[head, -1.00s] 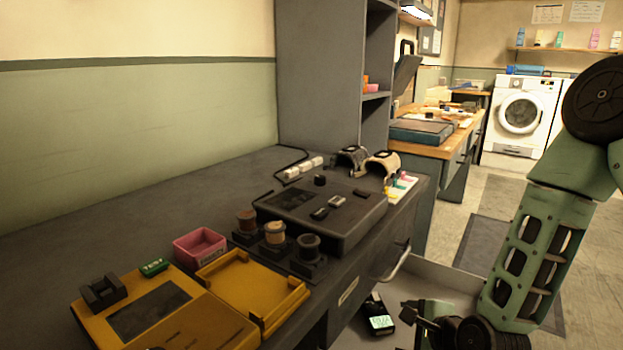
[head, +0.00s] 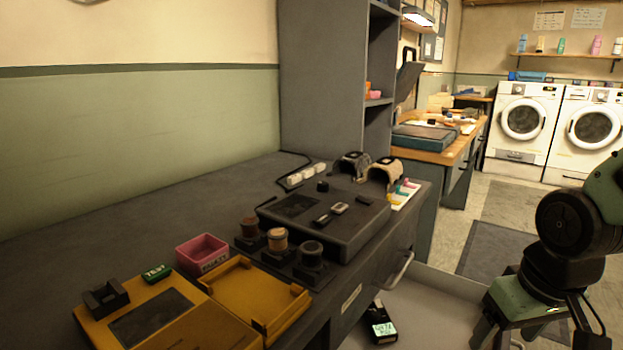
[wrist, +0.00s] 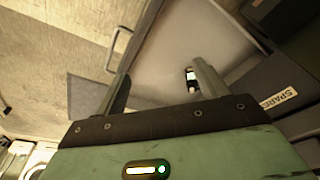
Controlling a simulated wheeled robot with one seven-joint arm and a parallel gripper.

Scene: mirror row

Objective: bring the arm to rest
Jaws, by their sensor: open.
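My arm (head: 565,240) is folded at the lower right of the head view, over the floor and beside the dark workbench. I cannot make out my gripper's fingers in the head view. In the wrist view my gripper (wrist: 162,82) has its two fingers spread apart, with nothing held between them. Beyond the fingers lies a pale grey tray-like surface with a small black device (wrist: 192,80) on it, apart from the fingers. The same device (head: 380,325) with a lit screen shows in the head view.
The workbench (head: 130,230) carries a yellow fixture (head: 160,320), a pink bin (head: 202,253), several spools and a dark grey box (head: 335,225). A drawer handle (head: 398,270) sticks out on its front. Washing machines (head: 522,120) stand far back. Floor is open behind my arm.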

